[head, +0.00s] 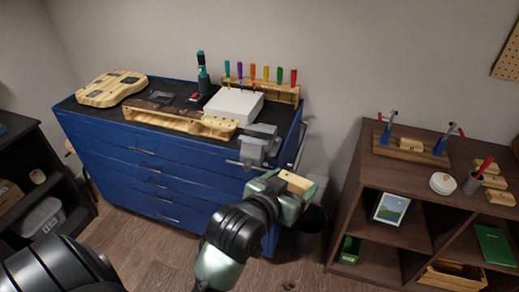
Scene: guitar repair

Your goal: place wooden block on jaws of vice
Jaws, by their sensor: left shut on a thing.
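The grey vice (260,142) is fixed at the right front corner of the blue tool cabinet. Its jaws face up toward the camera. My left gripper (285,190) is just below and to the right of the vice, apart from it in the picture. It is shut on a light wooden block (297,182), which shows at the gripper's tip. The gripper hides part of the block. My right gripper is not in view.
The blue cabinet (140,165) carries a wooden rack (175,118), a white box (234,104) and a screwdriver stand (285,94). A dark bin (311,229) stands beside it. A brown shelf (345,215) is at the right. Wooden floor lies between.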

